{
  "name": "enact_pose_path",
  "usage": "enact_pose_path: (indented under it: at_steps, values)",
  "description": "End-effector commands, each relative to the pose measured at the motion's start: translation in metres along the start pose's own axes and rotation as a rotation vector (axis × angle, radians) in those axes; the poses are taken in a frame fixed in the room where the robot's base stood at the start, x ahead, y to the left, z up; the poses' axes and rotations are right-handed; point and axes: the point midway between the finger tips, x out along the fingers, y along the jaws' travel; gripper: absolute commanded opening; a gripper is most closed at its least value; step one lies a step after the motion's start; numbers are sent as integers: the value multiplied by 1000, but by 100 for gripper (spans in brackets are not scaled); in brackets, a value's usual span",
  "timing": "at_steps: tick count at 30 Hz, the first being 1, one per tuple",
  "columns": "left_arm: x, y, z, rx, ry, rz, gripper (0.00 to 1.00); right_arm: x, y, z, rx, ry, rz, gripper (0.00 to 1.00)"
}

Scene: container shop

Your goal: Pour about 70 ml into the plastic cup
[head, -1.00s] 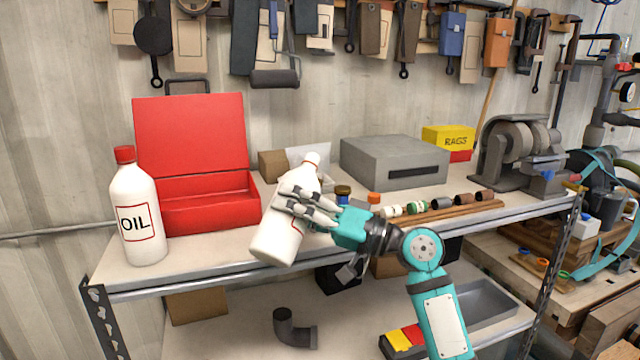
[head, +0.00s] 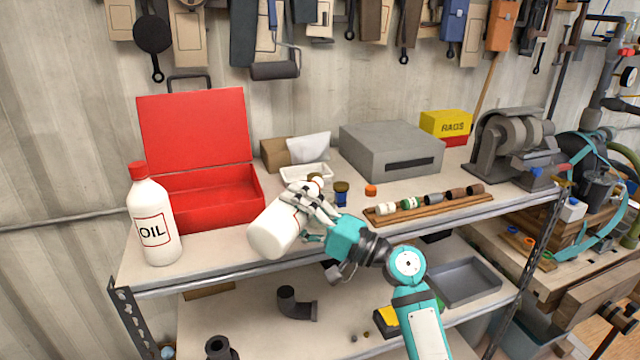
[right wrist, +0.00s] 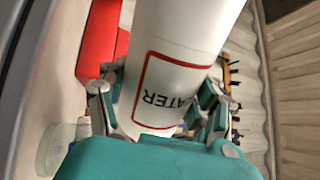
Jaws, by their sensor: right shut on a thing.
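My right gripper (head: 302,202) is shut on a white bottle (head: 274,232), held above the front of the workbench shelf. The bottle is tilted strongly, its neck up and to the right in the head view. In the right wrist view the bottle (right wrist: 180,45) shows a red-framed label reading WATER, between the fingers of my gripper (right wrist: 160,105). No stream of liquid shows. I cannot clearly make out the plastic cup; a pale translucent thing (right wrist: 55,147) at the lower left of the right wrist view may be it. My left gripper is not in view.
An OIL bottle (head: 153,218) stands upright at the left, beside an open red toolbox (head: 205,208). A grey box (head: 390,150) stands behind.

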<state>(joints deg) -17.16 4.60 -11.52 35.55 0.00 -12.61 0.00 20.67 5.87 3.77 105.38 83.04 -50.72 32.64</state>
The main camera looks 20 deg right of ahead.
Motion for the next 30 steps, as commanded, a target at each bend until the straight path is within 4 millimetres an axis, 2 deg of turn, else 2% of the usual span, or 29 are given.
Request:
enact_pose_path:
  at_steps: [1, 6, 30]
  values:
    - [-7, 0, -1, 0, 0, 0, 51, 2, -6, 0, 15, 4, -1, 26]
    - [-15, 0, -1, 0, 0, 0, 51, 2, -8, -1, 55, 15, -2, 26]
    - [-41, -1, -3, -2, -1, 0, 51, 5, -20, -4, 162, 42, -2, 26]
